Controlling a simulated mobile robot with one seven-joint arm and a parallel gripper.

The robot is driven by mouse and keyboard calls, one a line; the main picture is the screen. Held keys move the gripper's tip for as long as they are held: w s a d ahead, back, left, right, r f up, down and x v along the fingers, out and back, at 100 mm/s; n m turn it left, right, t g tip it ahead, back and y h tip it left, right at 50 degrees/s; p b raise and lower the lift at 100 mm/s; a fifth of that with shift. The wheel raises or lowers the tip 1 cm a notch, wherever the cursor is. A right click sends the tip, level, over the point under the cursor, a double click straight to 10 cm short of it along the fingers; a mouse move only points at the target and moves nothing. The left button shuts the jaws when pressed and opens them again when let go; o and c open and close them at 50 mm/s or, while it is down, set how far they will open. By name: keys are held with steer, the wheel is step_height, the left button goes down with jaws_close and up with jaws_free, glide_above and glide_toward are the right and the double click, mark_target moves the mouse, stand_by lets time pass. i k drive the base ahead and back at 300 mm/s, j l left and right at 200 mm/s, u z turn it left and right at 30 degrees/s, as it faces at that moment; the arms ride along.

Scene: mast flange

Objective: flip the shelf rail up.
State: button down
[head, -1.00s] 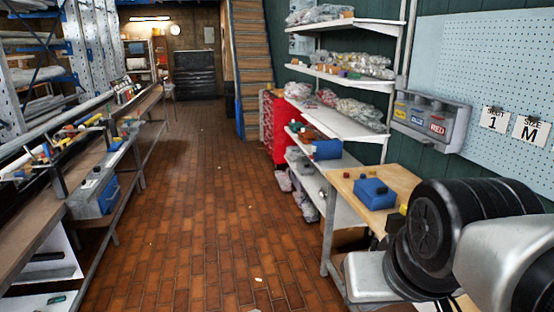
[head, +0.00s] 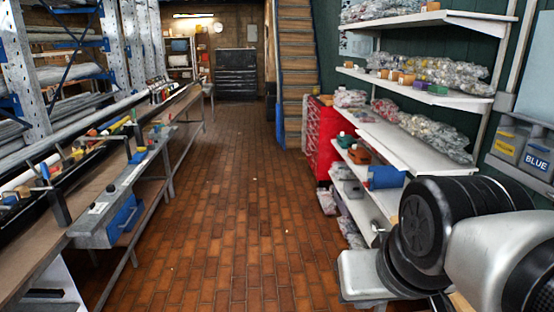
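White wall shelves (head: 455,98) stand on the right, stacked one above another and loaded with bagged goods and small blocks. I cannot pick out a separate rail on them; only the plain front edges of the boards show. My arm reaches in at the lower right, silver and black, and covers part of the lower shelves. Its gripper is not in view, and nothing held can be seen.
A long workbench (head: 160,120) with tools and pipes runs along the left, with a metal box (head: 105,222) at its near end. A red cabinet (head: 322,135) stands before the stairs (head: 295,70). The brick floor (head: 225,220) between is clear.

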mark_target(376, 147)
steer(key=i, duration=1.55)
steer(key=i+z, duration=0.1)
steer(key=i, duration=0.4)
steer(key=i+j+z, duration=0.1)
steer(key=i, duration=0.4)
steer(key=i+j+z, duration=0.1)
steer(key=i, duration=0.4)
steer(key=i+j+z, duration=0.15)
steer(key=i, duration=0.15)
steer(key=i+j+z, duration=0.2)
steer(key=i+l, duration=0.1)
